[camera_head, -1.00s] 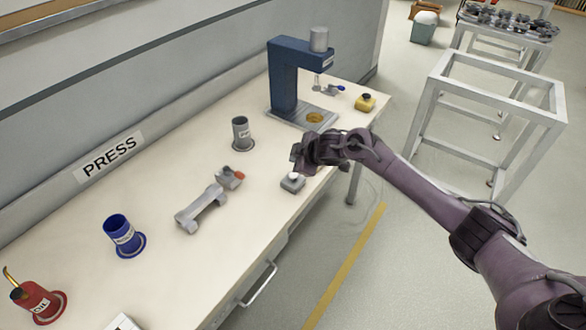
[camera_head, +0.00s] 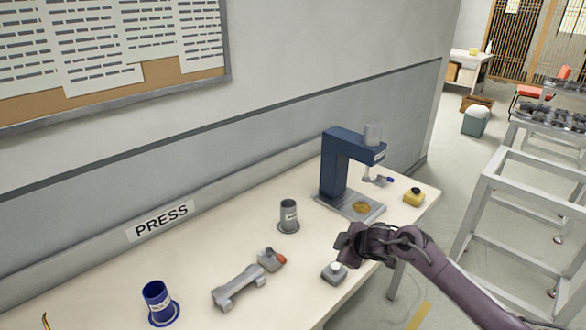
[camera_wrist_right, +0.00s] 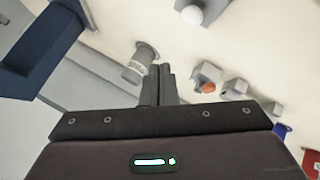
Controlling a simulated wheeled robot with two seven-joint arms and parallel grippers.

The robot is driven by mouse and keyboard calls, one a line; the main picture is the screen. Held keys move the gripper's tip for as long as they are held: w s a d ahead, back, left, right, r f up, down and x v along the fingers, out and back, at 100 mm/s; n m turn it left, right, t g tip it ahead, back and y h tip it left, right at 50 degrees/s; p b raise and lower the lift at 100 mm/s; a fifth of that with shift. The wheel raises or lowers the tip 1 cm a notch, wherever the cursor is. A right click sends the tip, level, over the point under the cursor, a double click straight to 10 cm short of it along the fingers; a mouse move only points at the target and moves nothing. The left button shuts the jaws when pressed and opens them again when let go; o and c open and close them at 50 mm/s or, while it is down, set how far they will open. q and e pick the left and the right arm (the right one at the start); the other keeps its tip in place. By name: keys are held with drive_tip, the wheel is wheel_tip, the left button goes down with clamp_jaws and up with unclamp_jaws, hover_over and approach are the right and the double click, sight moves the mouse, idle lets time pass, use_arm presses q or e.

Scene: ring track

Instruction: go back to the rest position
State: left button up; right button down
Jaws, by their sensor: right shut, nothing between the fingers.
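My right gripper (camera_head: 347,243) is over the right part of the bench, above and just beside a small grey block with a white button (camera_head: 335,271). In the right wrist view its fingers (camera_wrist_right: 160,82) are together with nothing between them. The button block also shows in the right wrist view (camera_wrist_right: 203,10). My left gripper is in neither view.
The white bench (camera_head: 200,268) carries a blue press (camera_head: 335,165), a grey cup (camera_head: 289,217), a blue cup (camera_head: 157,300), a grey fixture (camera_head: 240,287) and a yellow button box (camera_head: 413,197). A grey metal frame (camera_head: 520,165) stands at the right, with open floor between.

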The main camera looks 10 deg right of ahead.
drive_tip(key=s+a+f+m, duration=0.3)
drive_tip(key=s+a, duration=0.7)
drive_tip(key=s, duration=0.4)
drive_tip(key=s+d+r+m+g+h, duration=0.1)
drive_tip(key=s+d+r+m+g, duration=0.2)
drive_tip(key=s, duration=0.9)
drive_tip(key=s+d+r+m+g+h, duration=0.15)
drive_tip(key=s+d+m, duration=0.4)
drive_tip(key=s, duration=0.55)
wheel_tip(320, 180, down, 30)
drive_tip(key=s+f+g, duration=0.1)
drive_tip(key=s+g, duration=0.1)
drive_tip(key=s+d+f, duration=0.2)
drive_tip(key=s+f, duration=0.7)
drive_tip(key=s+d+f+n+g, duration=0.1)
drive_tip(key=s+f, duration=0.8)
drive_tip(key=s, duration=0.1)
drive_tip(key=shift+s+d+f, duration=0.15)
drive_tip(key=shift+s+d, duration=0.1)
drive_tip(key=shift+d, duration=0.15)
drive_tip(key=shift+h, duration=0.25)
